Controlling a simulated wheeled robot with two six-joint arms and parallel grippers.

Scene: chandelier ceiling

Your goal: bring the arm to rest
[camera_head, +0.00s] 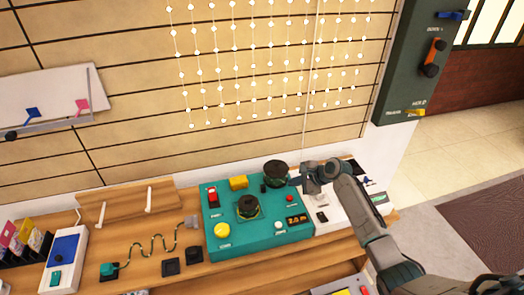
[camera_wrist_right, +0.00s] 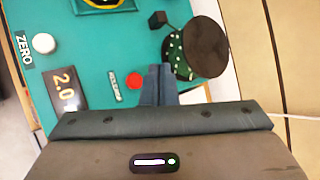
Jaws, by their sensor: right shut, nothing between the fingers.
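My right gripper (camera_head: 296,182) is at the end of the grey arm that comes in from the lower right in the head view. It is over the right edge of the teal control panel (camera_head: 212,252), near the large dark knob (camera_head: 275,173) at the back. In the right wrist view its fingers (camera_wrist_right: 158,82) are together and empty, pointing at the panel. They appear between the red button (camera_wrist_right: 134,80) and the dark knob (camera_wrist_right: 202,50). I cannot tell whether they touch the panel. My left gripper is not in view.
A white device (camera_head: 330,222) lies under my right forearm. A wavy wire track (camera_head: 150,246) and a blue-screened device (camera_head: 65,249) are to the left. A dark green wall panel (camera_head: 405,70) with levers hangs at the upper right. String lights (camera_head: 235,65) cover the wall.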

